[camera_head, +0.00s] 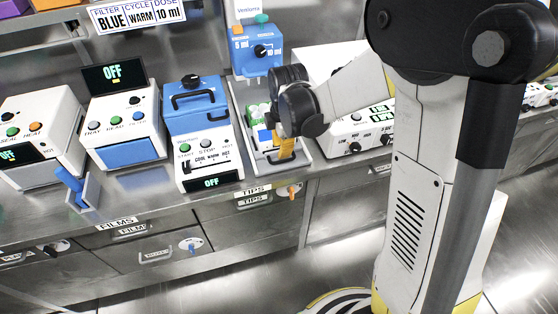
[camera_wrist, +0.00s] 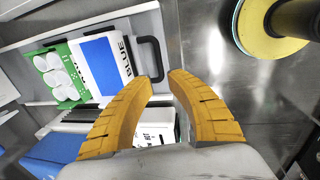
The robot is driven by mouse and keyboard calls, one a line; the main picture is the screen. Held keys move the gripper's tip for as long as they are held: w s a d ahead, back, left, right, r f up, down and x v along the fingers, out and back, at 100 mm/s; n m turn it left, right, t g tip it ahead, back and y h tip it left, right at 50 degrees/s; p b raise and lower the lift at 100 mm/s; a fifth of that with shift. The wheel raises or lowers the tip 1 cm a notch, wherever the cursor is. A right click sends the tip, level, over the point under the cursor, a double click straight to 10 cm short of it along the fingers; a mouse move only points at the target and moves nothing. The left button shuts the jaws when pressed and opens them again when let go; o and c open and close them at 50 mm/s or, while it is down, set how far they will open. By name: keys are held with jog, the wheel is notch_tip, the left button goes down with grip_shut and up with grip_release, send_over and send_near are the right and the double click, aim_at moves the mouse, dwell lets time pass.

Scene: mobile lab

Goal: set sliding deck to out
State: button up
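The sliding deck (camera_head: 304,157) is a pale tray under a blue dispenser unit (camera_head: 257,55) on the bench. It also shows in the wrist view (camera_wrist: 150,24), with a black U-shaped handle (camera_wrist: 155,45) at its front edge. A green rack with white round pieces (camera_wrist: 60,72) and a blue and white box marked BLUE (camera_wrist: 101,62) lie on it. My gripper (camera_head: 286,155) is at the deck's front. In the wrist view its yellow fingers (camera_wrist: 161,77) are apart, with the lower end of the handle near the gap between the tips. Contact cannot be told.
A blue-lidded device (camera_head: 196,105) with an OFF display stands left of the deck. A white device with green displays (camera_head: 350,135) stands right. Drawers (camera_head: 252,200) lie below the bench edge. The floor (camera_head: 325,255) in front is clear.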

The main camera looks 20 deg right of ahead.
aim_at(279, 161)
jog(key=f, duration=0.2)
jog(key=f+b, duration=0.1)
jog(key=f, duration=0.1)
jog(key=w+f+b, duration=0.1)
jog(key=f, duration=0.1)
jog(key=shift+w+f, duration=0.1)
jog(key=shift+f, duration=0.25)
jog(key=shift+c, duration=0.4)
grip_shut()
